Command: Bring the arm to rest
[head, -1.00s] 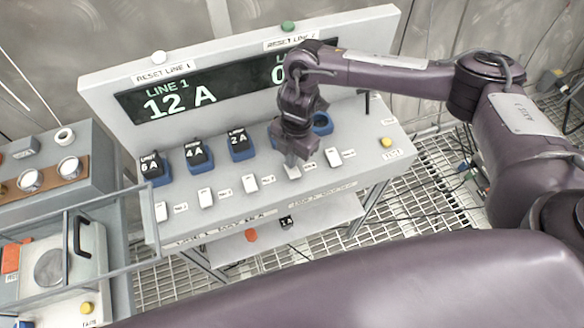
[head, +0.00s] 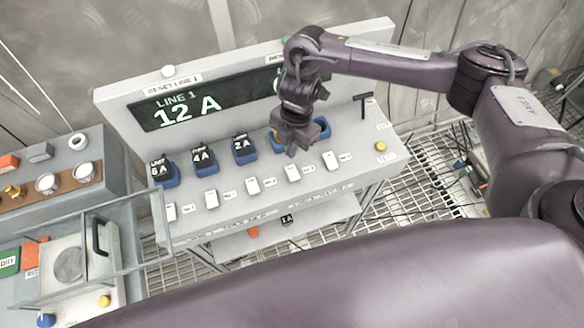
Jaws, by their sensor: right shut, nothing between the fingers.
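My right arm reaches in from the right over the sloped grey console (head: 345,125). Its gripper (head: 292,150) is shut and empty, pointing down just above the console, behind the row of white switches (head: 292,173). It partly covers the blue sockets (head: 320,128) at the right end of the socket row. My left gripper is not in the view.
Black fuse blocks marked 6 A (head: 162,168), 4 A (head: 203,159) and 2 A (head: 243,147) sit in blue sockets. A display (head: 190,105) reads LINE 1, 12 A. A 1 A block (head: 287,219) lies on the lower shelf.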

